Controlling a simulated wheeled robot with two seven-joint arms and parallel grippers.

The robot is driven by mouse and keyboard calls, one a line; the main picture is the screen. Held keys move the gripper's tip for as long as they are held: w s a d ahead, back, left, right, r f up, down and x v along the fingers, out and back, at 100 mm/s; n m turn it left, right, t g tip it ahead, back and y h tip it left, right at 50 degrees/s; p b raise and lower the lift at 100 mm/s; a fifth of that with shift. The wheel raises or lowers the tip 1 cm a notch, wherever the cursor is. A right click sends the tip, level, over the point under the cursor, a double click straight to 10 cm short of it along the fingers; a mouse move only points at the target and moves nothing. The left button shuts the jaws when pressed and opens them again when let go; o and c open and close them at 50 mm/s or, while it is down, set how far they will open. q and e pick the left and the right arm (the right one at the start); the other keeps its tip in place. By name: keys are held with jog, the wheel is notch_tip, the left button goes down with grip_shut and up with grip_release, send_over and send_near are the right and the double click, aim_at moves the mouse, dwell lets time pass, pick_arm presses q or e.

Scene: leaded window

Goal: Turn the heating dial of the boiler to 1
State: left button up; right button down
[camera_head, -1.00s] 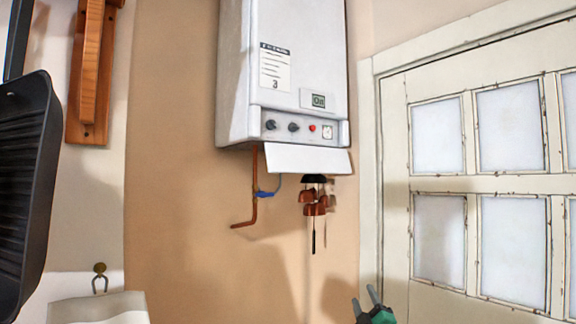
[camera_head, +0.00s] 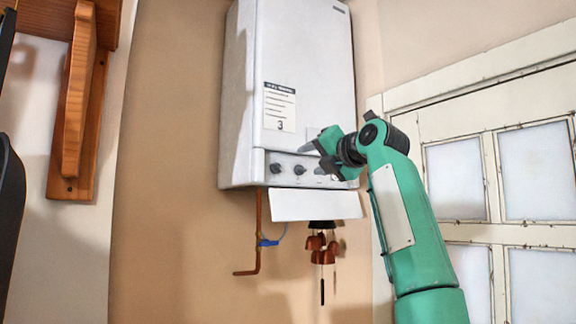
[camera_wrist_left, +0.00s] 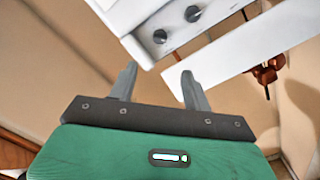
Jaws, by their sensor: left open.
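The white boiler (camera_head: 305,60) hangs on the wall, its control strip along the lower front. Two dark dials show on the strip, a left dial (camera_head: 275,168) and a second dial (camera_head: 299,170). Their marks are too small to read, and I cannot tell which is the heating dial. In the left wrist view the dials (camera_wrist_left: 160,36) (camera_wrist_left: 192,14) lie beyond the fingertips. My left gripper (camera_head: 319,160) is open and empty, in front of the strip just right of the second dial, apparently touching neither dial. It hides the display and the strip's right part. My right gripper is not in view.
A white flap (camera_head: 315,205) hangs below the strip. A copper pipe (camera_head: 258,235) and copper bells (camera_head: 322,257) hang under the boiler. A leaded window (camera_head: 456,180) is at right, a wooden bracket (camera_head: 78,110) at left. The wall left of the boiler is clear.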

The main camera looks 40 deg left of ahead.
aim_at(279, 168)
pick_arm(q)
jog(key=p+x, duration=0.6)
jog(key=x, duration=0.6)
jog(key=shift+w+a+r, duration=0.1)
jog(key=shift+a, duration=0.2)
jog(key=shift+w+a+f+p, duration=0.2)
jog(key=shift+a+p, duration=0.1)
jog(key=shift+a, duration=0.25)
jog(key=c, duration=1)
jog(key=shift+o, duration=0.2)
